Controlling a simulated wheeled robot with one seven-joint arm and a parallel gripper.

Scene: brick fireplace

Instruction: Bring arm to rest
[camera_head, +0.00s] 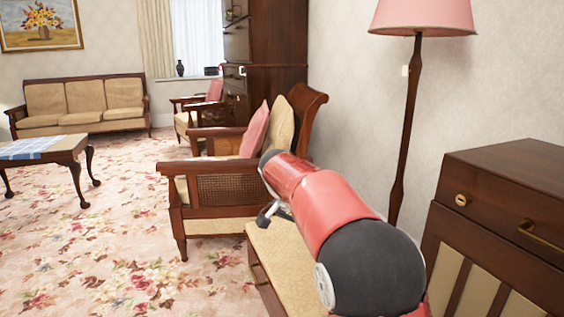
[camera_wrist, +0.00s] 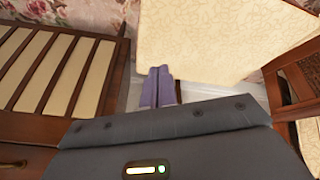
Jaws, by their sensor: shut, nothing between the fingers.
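My arm, red with black joints, reaches forward from the lower right of the head view, in front of an armchair. The end of my gripper (camera_head: 267,215) shows there as a small dark part below the red link; most of it is hidden by the arm. In the wrist view my gripper (camera_wrist: 159,72) has its two purple-grey fingers side by side, closed, with nothing held. The fingertips appear close to the edge of a cream patterned cushion (camera_wrist: 220,38); I cannot tell whether they touch it.
A wooden armchair (camera_head: 213,190) with cushions stands beyond my arm. A dark wooden cabinet (camera_head: 510,195) and a floor lamp (camera_head: 408,130) stand right. Slatted wood (camera_wrist: 55,72) fills the wrist view's left. Flowered carpet (camera_head: 110,250) is open at left.

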